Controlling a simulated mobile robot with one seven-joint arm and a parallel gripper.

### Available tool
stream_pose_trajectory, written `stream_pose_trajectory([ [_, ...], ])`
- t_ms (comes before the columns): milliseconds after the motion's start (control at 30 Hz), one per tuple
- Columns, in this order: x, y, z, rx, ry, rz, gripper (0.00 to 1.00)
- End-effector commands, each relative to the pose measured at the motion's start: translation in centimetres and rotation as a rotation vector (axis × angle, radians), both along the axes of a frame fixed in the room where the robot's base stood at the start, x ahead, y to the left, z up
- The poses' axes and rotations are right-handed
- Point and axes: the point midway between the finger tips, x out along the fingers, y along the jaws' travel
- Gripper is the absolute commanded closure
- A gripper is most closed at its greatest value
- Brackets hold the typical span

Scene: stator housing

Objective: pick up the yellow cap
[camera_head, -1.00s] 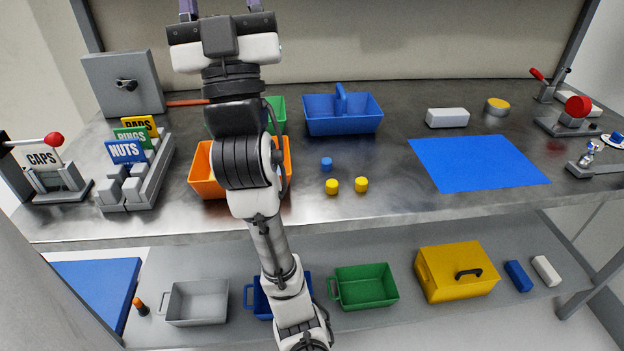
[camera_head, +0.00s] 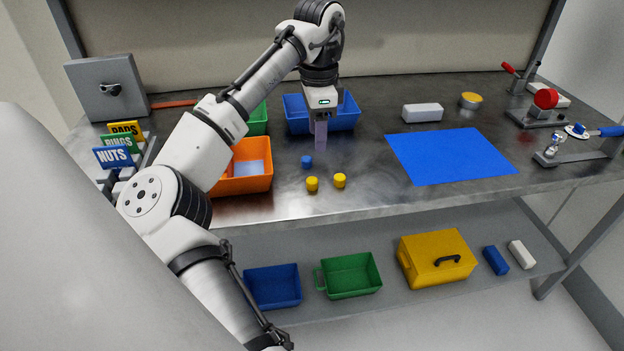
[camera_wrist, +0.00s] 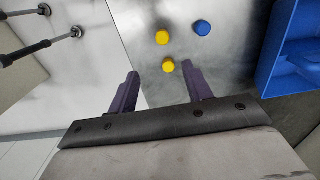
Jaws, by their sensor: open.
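Two small yellow caps stand near the table's front edge in the head view, a left one (camera_head: 312,184) and a right one (camera_head: 340,181). They also show in the wrist view, one farther up (camera_wrist: 162,38) and one lower (camera_wrist: 168,64), nearer my fingertips. A small blue cap (camera_head: 307,161) stands just behind them and shows in the wrist view (camera_wrist: 202,28). My gripper (camera_head: 320,148) hangs above the table, pointing down, behind the yellow caps in the head view. Its purple fingers (camera_wrist: 162,76) are spread and empty, touching no cap.
An orange bin (camera_head: 243,186) stands left of the caps. A blue bin (camera_head: 349,120) is behind my gripper, a green bin (camera_head: 258,121) left of it. A flat blue mat (camera_head: 450,155) lies to the right. The tabletop around the caps is clear.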

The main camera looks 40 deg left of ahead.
Motion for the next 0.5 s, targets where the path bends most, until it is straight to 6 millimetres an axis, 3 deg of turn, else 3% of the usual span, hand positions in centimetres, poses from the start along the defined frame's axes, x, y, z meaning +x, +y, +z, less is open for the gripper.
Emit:
stream_pose_trajectory([
  [300, 0.0, 0.0, -6.0, -0.001, -0.002, -0.002, 0.5],
  [500, 0.0, 0.0, -7.5, 0.0, -0.004, -0.002, 0.5],
])
